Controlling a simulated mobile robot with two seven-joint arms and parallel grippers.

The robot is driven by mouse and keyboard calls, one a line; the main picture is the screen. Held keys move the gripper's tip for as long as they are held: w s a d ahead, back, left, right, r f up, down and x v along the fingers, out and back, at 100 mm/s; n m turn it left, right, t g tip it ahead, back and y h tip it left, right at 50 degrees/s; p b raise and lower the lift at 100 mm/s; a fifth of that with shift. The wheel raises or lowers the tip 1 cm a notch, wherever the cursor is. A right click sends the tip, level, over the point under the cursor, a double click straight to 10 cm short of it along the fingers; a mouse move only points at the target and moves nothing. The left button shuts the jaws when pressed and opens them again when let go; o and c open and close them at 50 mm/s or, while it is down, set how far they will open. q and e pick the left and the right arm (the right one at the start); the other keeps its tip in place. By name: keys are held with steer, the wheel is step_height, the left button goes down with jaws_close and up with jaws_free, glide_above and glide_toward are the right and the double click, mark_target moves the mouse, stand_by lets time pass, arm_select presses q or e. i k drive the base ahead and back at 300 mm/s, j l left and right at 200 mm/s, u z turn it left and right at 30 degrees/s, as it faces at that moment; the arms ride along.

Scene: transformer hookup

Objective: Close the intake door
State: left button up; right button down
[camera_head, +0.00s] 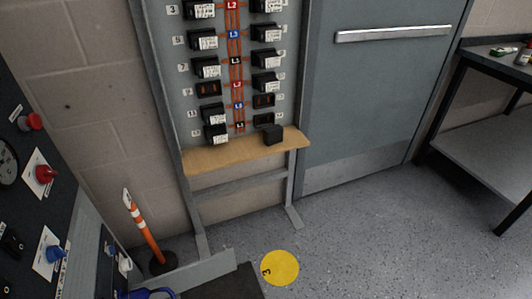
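A grey-blue door (375,105) with a long pale push bar (393,34) stands in the back wall at right. I cannot tell whether this is the intake door. It looks flush with its frame, and its top is out of view. A dark panel (80,195) with red and blue knobs fills the left edge. A grey sheet-like edge (185,276) sticks out at the bottom left, partly cut off; I cannot tell what it belongs to. Neither of my grippers is in view.
A breaker board (222,100) on a stand has a wooden shelf (215,157) holding a black block (272,134). An orange post (145,232) stands left of it. A yellow floor disc (280,267) marked 3 lies in front. A dark-framed table (490,120) is at right. Floor between is clear.

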mark_target(182, 279)
steer(key=i+l+u, duration=0.1)
steer(key=i+u, duration=0.15)
steer(key=i, duration=0.25)
steer(key=i+l+u, duration=0.25)
steer(key=i, duration=0.2)
steer(key=i+l+u, duration=0.3)
steer(key=i, duration=0.15)
steer(key=i+u, duration=0.1)
steer(key=u, duration=0.25)
steer(key=i+l+u, duration=0.1)
steer(key=u, duration=0.25)
steer(key=i+u, duration=0.1)
steer(key=u, duration=0.3)
